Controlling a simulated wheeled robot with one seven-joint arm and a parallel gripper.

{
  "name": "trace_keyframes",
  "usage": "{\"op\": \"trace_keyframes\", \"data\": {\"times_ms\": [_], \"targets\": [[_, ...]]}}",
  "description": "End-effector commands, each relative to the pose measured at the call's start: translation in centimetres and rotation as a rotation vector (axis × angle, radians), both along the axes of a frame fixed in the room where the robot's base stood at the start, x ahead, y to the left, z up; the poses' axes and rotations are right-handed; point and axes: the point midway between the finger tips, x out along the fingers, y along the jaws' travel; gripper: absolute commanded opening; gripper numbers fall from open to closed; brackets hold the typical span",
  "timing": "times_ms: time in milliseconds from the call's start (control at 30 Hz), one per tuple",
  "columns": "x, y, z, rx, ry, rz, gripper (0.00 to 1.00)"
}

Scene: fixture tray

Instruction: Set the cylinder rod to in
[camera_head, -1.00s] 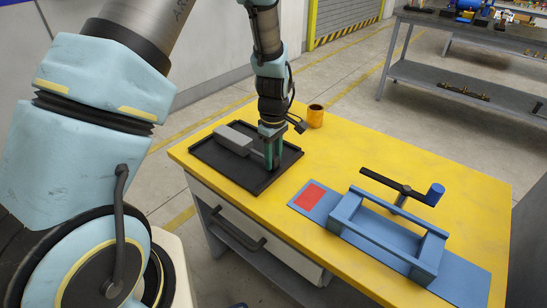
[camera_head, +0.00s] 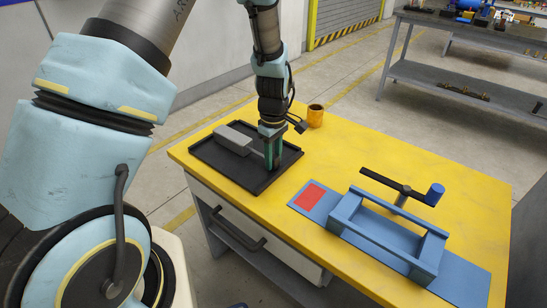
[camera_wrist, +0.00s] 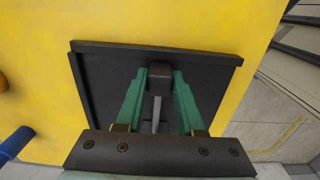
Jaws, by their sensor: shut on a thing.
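The cylinder is a grey block (camera_head: 233,140) lying in a black tray (camera_head: 199,153) on the yellow table. Its thin grey rod (camera_head: 256,153) sticks out towards my gripper (camera_head: 272,165), which points down at the tray's right part. In the wrist view, my gripper's green fingers (camera_wrist: 161,78) are shut on the dark block at the rod end (camera_wrist: 160,70). The grey rod (camera_wrist: 155,115) shows between the fingers. The cylinder body is hidden there, behind the gripper's dark palm. In the head view, the fingers hide the rod end.
A blue fixture (camera_head: 372,238) with a black lever and a blue knob stands on the table's right, beside a red patch (camera_head: 309,195). An orange mug (camera_head: 315,116) stands behind the tray. Bare yellow table lies between tray and fixture. A grey workbench (camera_head: 470,100) stands farther back.

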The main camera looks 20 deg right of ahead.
Motion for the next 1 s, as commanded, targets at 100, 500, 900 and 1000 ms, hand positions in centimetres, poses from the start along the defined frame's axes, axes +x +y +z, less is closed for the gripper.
{"op": "trace_keyframes", "data": {"times_ms": [100, 500, 900, 1000], "targets": [[0.0, 0.0, 0.0, -0.001, 0.0, 0.0, 0.0], [3.6, 1.9, 0.0, -0.001, -0.003, 0.005, 0.0], [5.7, 3.1, 0.1, 0.0, -0.002, 0.002, 0.0], [5.7, 3.1, 0.1, 0.0, -0.001, 0.002, 0.39]]}}
